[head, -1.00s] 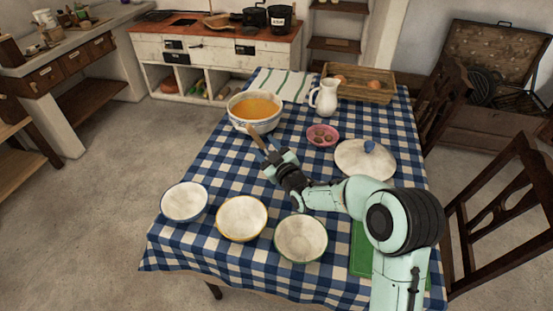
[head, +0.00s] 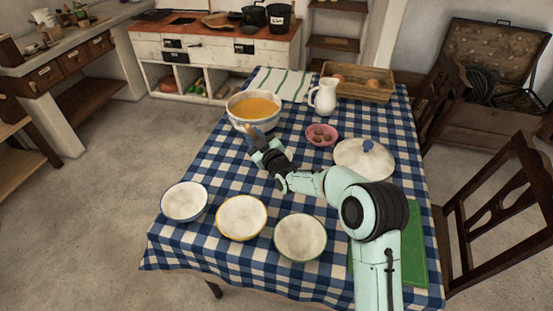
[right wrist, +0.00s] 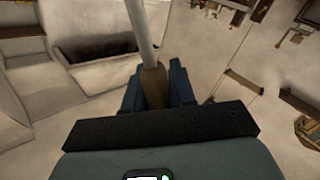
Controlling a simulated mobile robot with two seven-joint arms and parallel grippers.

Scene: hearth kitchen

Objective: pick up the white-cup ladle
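In the right wrist view the ladle shows as a brown wooden handle (right wrist: 153,88) with a pale grey shaft running up out of the picture. Its white cup is not visible there. My right gripper (right wrist: 154,78) has its blue fingers close on both sides of the wooden handle and appears shut on it. In the head view my right gripper (head: 259,139) is just in front of the near rim of the soup bowl (head: 254,124). That white bowl with blue trim holds orange soup. In the head view the ladle is mostly hidden by the gripper. My left gripper is not in view.
The checked tablecloth (head: 215,165) has clear room left of my arm. Three shallow bowls line the front, among them a yellow-rimmed one (head: 241,217).

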